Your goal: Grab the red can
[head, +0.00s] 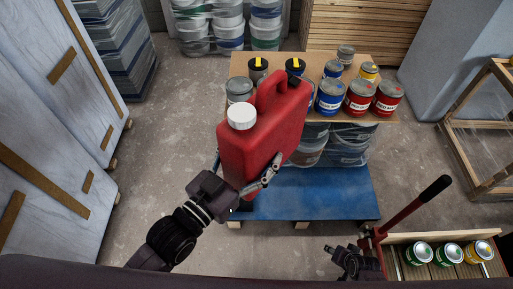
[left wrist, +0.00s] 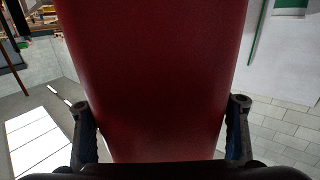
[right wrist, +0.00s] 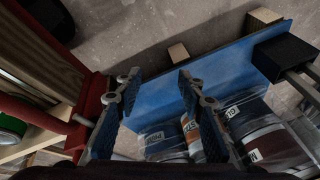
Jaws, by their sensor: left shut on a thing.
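A red jerry can (head: 262,135) with a white cap (head: 241,116) and a top handle fills the middle of the head view. My left gripper (head: 247,172) is shut on its lower part, one finger on each side. In the left wrist view the red can (left wrist: 155,70) fills the space between the fingers (left wrist: 159,108). In the head view the can hides part of the table behind it. My right gripper (head: 341,249) is low at the right; the right wrist view shows its fingers (right wrist: 159,82) apart with nothing between them.
Red paint tins (head: 358,99), blue tins (head: 329,98) and others stand on a brown board (head: 376,118) over wrapped buckets on a blue pallet (head: 335,195). A red lever (head: 408,212) and a wooden crate (head: 433,273) with tins are near my right gripper. Concrete floor lies left.

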